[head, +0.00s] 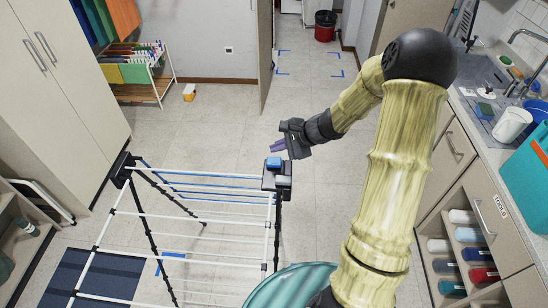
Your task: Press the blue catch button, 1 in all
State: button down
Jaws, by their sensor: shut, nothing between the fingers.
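The blue catch button (274,162) sits on top of a black corner block (277,182) of a folding drying rack (192,206). My gripper (279,146) is just above and slightly right of the button in the head view. Its fingers are shut and empty, pointing left. From this single view I cannot tell for sure whether it touches the button; a small gap seems to show between them. The button's top and front face are in view.
The rack's white rods and dark legs spread to the left, over a dark blue mat (106,272). A teal round object (290,284) is at the bottom. A counter with a sink (487,95) lines the right. Tall cabinets (62,85) stand left. Open floor lies behind the rack.

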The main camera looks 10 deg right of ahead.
jog(key=shift+r+p, duration=0.7)
jog(key=shift+r, duration=0.6)
jog(key=s+r+n+g+h+b, duration=0.1)
jog(key=s+n+h, duration=0.2)
jog(key=s+n, duration=0.5)
jog(key=s+a+r+n+g+h+b, duration=0.1)
jog(key=s+n+h, duration=0.3)
jog(key=s+n, duration=0.4)
jog(key=s+r, duration=0.1)
jog(key=s, duration=0.3)
jog(key=shift+s+r+g, duration=0.15)
jog(key=shift+r+g, duration=0.15)
jog(key=shift+g, duration=0.1)
dwell(1.0)
